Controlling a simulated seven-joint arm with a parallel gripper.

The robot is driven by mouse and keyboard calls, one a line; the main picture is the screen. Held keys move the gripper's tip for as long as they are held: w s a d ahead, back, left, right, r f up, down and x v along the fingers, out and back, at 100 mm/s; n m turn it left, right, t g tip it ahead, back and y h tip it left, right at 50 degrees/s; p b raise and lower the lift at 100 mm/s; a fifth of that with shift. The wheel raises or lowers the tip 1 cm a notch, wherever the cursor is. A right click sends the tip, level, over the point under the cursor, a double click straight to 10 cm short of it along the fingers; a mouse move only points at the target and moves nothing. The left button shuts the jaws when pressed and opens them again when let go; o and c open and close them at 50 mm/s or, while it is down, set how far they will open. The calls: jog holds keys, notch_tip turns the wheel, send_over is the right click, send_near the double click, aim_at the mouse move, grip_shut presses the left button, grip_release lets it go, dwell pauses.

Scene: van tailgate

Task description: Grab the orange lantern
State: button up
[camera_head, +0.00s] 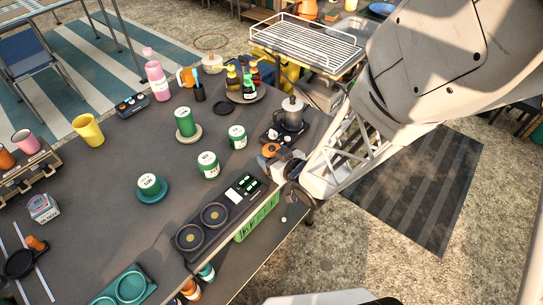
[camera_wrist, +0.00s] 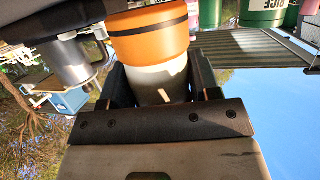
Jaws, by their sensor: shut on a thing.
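The orange lantern (camera_wrist: 150,38) has an orange end with a dark band and a pale, translucent body (camera_wrist: 158,82). In the wrist view its pale body sits between the two dark fingers of my gripper (camera_wrist: 160,88), which are shut on it. In the head view my gripper (camera_head: 283,168) is at the right edge of the dark table, and a small orange part of the lantern (camera_head: 270,150) shows just beyond it. The rest of the lantern is mostly hidden there by my gripper. I cannot tell whether its base touches the table.
A grey kettle (camera_head: 290,113) stands close behind my gripper. A dark panel with two rings (camera_head: 203,226) lies just left and in front. Green-and-white canisters (camera_head: 208,165) stand left of it. A wire rack (camera_head: 308,42) is at the back. The table's middle front is fairly clear.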

jog(key=shift+s+d+r, duration=0.1)
jog(key=shift+s+r, duration=0.1)
jog(key=shift+r, duration=0.25)
jog(key=shift+s+d+r, duration=0.1)
jog(key=shift+s+r, duration=0.1)
jog(key=shift+r, duration=0.25)
jog(key=s+d+r, duration=0.1)
jog(key=s+d, duration=0.2)
jog(key=s, duration=1.1)
jog(key=shift+s+d+r, duration=0.15)
jog(key=shift+d+r, duration=0.05)
jog(key=shift+d, duration=0.1)
jog(key=shift+s, duration=0.2)
